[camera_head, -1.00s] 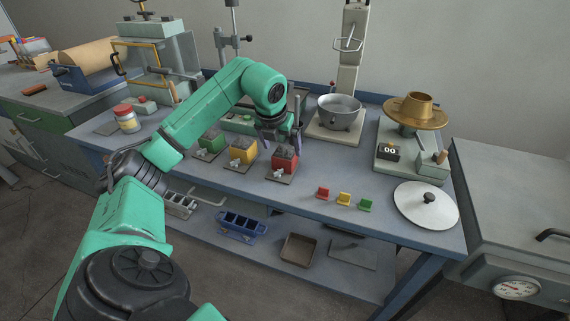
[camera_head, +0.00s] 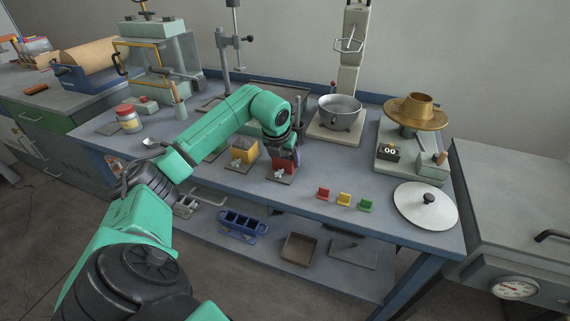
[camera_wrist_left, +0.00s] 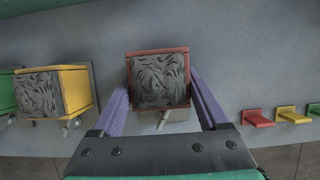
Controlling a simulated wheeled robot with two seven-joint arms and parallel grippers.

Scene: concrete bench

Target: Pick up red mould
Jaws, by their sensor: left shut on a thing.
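The red mould (camera_head: 283,168), a small red box filled with grey, rough material, stands on its plate toward the front middle of the bench. My left gripper (camera_head: 284,152) has come down over it and hides its upper part in the head view. In the left wrist view the red mould (camera_wrist_left: 158,52) sits between the two purple fingers of my left gripper (camera_wrist_left: 158,86). The fingers are shut on its left and right sides. I cannot tell any gap between mould and plate. My right gripper is not in view.
A yellow mould (camera_head: 244,152) stands close on the left; a green one (camera_wrist_left: 6,90) is beyond it. Small red (camera_head: 323,193), yellow (camera_head: 344,198) and green (camera_head: 365,204) tags stand to the right.

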